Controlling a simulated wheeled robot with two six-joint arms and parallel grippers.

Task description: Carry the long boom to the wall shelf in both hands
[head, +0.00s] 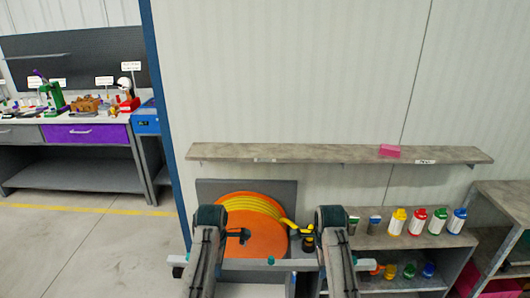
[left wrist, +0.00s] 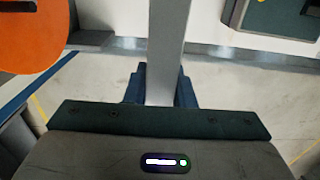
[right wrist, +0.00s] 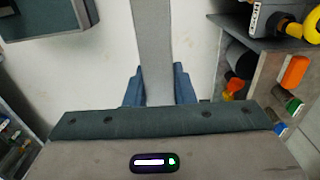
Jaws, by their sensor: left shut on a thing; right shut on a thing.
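The long boom (head: 290,263) is a thin grey bar lying level across the lower head view, passing behind both my forearms. It also shows as a grey bar in the left wrist view (left wrist: 166,45) and the right wrist view (right wrist: 153,45). My left gripper (left wrist: 162,85) is shut on it with blue fingers at its sides. My right gripper (right wrist: 158,85) is shut on it in the same way. In the head view both fingertips are hidden. The wall shelf (head: 290,153) is a long grey-brown board above and beyond the boom.
Below are an orange hose reel (head: 250,238) and a lower shelf unit (head: 400,242) with several coloured bottles. A workbench (head: 80,135) stands far left, beyond a blue post (head: 165,110).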

